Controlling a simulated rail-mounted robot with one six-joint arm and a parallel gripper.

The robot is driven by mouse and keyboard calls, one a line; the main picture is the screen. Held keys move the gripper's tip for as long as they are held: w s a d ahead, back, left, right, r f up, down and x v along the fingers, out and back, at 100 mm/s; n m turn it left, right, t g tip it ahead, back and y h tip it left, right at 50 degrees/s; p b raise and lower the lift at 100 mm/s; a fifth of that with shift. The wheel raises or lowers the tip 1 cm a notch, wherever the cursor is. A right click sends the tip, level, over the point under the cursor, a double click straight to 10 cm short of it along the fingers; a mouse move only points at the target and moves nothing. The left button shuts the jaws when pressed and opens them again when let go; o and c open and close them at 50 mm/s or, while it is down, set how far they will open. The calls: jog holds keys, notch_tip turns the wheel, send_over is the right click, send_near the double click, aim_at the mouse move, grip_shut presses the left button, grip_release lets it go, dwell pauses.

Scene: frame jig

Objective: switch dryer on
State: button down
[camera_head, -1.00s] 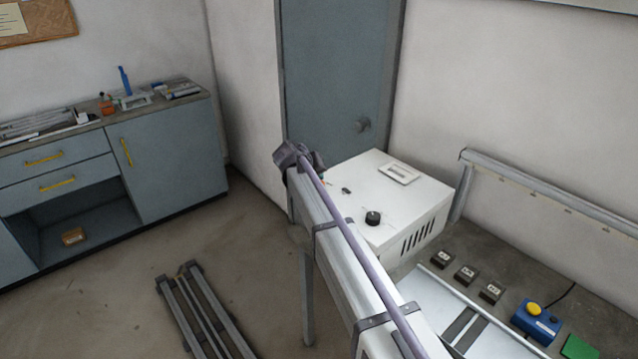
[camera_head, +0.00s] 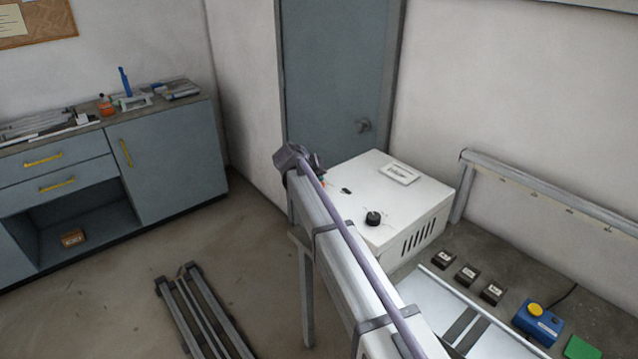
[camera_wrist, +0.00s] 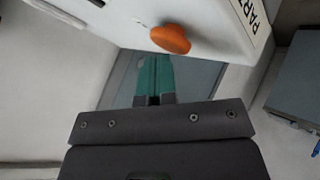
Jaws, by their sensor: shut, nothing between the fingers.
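The dryer appears to be the white box (camera_head: 400,200) at the middle right in the head view, with a black knob (camera_head: 373,218), a small black switch (camera_head: 347,190) and side vents. In the wrist view, the white box (camera_wrist: 212,14) fills the top and carries an orange knob (camera_wrist: 171,39) beside a label partly reading "PART". My gripper (camera_wrist: 154,60) has its teal fingers shut and empty. The fingertips lie just below and left of the orange knob in the picture; I cannot tell whether they touch it. The arm hides most of the gripper in the head view.
A blue-grey door (camera_head: 335,80) stands behind the box. To the right, a bench holds several small dark blocks (camera_head: 467,275) and a blue button box (camera_head: 537,322) with a yellow button. A grey cabinet (camera_head: 165,150) stands left. A metal frame (camera_head: 200,310) is low on the floor side.

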jog(key=shift+r, duration=0.45)
jog(key=shift+r+p, duration=0.1)
jog(key=shift+p, duration=0.2)
notch_tip(320, 180, up, 6)
jog(key=p, duration=0.5)
jog(key=shift+p, duration=0.4)
